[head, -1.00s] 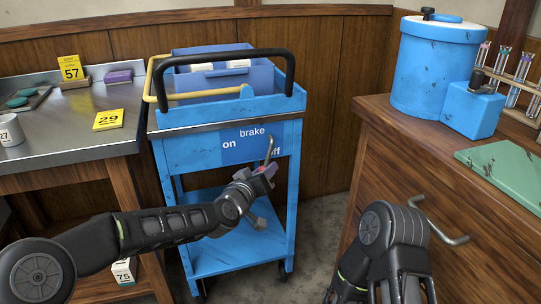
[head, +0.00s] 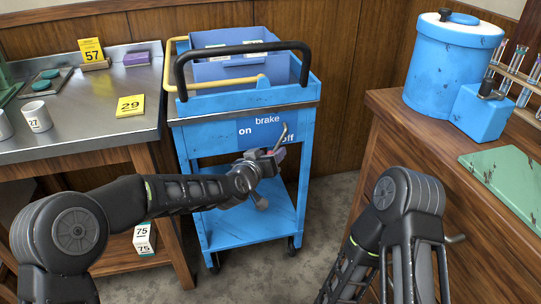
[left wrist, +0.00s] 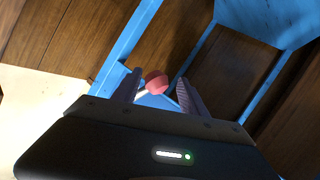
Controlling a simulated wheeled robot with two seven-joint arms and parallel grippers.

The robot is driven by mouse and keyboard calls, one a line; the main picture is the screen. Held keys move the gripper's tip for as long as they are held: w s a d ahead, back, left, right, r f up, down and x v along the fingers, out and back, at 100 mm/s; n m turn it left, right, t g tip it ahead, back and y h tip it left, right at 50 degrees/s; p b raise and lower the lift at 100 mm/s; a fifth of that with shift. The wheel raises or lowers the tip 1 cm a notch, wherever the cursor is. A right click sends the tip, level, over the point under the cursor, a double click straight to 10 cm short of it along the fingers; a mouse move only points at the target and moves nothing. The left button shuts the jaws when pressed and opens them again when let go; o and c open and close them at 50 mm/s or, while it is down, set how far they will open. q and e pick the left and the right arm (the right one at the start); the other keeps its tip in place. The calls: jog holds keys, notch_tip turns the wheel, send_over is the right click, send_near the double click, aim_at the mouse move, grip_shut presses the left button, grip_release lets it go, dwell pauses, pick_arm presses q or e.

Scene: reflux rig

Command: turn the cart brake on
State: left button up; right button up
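The blue cart (head: 245,194) stands between the metal-topped bench and the wooden cabinet. Its front panel reads "brake", with "on" at left and "off" at right. The grey brake lever (head: 284,134) is at the "off" side, partly covering that label. My left gripper (head: 272,156) is in front of the panel at the lever's lower part. In the left wrist view, its open fingers (left wrist: 158,92) stand either side of a red knob (left wrist: 155,80), with gaps visible; contact is not clear. My right arm shows at lower right, but its gripper is out of frame.
The cart's black push handle (head: 243,47) and a yellow rail (head: 220,83) rise above the panel. The bench (head: 80,118) stands close at left. The cabinet (head: 415,140), with a protruding handle (head: 456,239), is at right. Some floor between cart and cabinet is clear.

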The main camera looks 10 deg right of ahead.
pick_arm(q)
jog(key=shift+s+d, duration=0.1)
jog(key=p+v, duration=0.1)
jog(key=v, duration=0.6)
jog(key=shift+s+a, duration=0.25)
jog(key=shift+s, duration=0.05)
dwell(0.4)
